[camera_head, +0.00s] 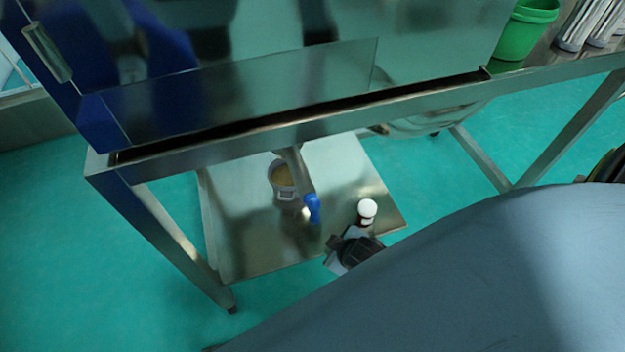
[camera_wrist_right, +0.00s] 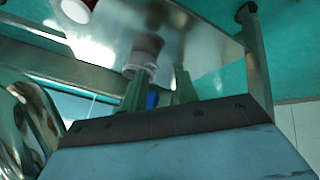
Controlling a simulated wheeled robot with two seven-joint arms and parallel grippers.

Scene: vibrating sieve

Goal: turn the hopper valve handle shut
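The blue valve handle (camera_head: 313,207) hangs at the lower end of the grey hopper outlet pipe (camera_head: 295,168), under the steel frame. My right gripper (camera_head: 335,245) is below and right of the handle in the head view, partly hidden by my large grey arm. In the right wrist view, the fingers of the right gripper (camera_wrist_right: 160,90) stand apart, and part of the blue handle (camera_wrist_right: 152,100) shows between them, nearer the left finger. Contact with the handle cannot be told. My left gripper is not in view.
A white-capped dark bottle (camera_head: 366,212) is close to my right gripper. The steel frame's front rail (camera_head: 300,128) runs above. A green bucket (camera_head: 527,28) stands at upper right.

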